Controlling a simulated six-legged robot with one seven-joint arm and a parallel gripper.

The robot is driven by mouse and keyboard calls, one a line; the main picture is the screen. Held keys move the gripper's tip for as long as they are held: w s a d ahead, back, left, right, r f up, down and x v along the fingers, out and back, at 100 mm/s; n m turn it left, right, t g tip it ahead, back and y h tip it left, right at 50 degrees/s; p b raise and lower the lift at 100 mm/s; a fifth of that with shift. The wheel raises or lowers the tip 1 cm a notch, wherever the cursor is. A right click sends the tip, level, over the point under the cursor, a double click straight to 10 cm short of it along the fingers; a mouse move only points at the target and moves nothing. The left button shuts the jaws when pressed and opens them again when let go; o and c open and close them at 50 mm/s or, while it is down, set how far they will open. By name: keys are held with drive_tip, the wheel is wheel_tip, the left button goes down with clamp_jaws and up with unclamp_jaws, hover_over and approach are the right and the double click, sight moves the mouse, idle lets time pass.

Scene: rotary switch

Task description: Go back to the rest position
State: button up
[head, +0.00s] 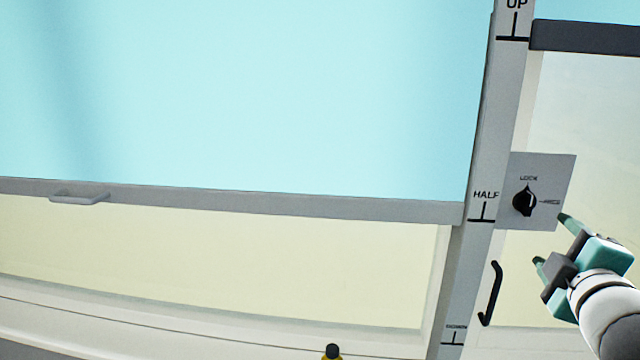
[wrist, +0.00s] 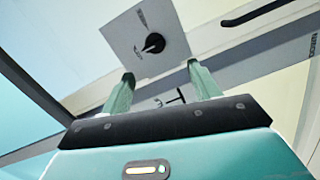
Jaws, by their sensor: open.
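The rotary switch is a black knob (head: 524,201) on a grey plate (head: 565,170) to the right of the post, with the word LOCK above it. In the wrist view the black knob (wrist: 153,43) sits on its plate (wrist: 118,35) beyond the fingertips. My gripper (head: 552,240) is at the lower right of the head view, just right of and below the plate. In the wrist view its two green fingers (wrist: 158,72) are spread apart with nothing between them. The fingers appear clear of the knob.
A grey post (head: 478,235) carries UP and HALF marks. A large blue pane with a grey lower rail (head: 250,205) and a small handle (head: 80,197) is at left. A black door handle (head: 490,293) is below the plate. A black-topped yellow object (head: 332,351) shows at the bottom edge.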

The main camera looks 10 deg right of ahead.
drive_tip(key=w+a+f+m+g+y, duration=0.1)
drive_tip(key=a+f+m+g+y, duration=0.1)
drive_tip(key=a+f+m+g, duration=0.55)
drive_tip(key=s+a+f+m+g+y, duration=0.1)
drive_tip(key=s+a+f+y, duration=0.1)
drive_tip(key=a+f, duration=0.3)
drive_tip(key=s+a+f+m+g+y, duration=0.2)
drive_tip(key=s+a+f, duration=0.2)
drive_tip(key=a, duration=0.9)
wheel_tip(320, 180, down, 2)
drive_tip(key=shift+s+a+f+y, duration=0.2)
drive_tip(key=shift+s+a+y, duration=0.1)
drive_tip(key=shift+s+y, duration=0.1)
drive_tip(key=c, duration=0.6)
drive_tip(key=shift+o, duration=0.2)
drive_tip(key=shift+d+m, duration=0.2)
drive_tip(key=shift+m, duration=0.05)
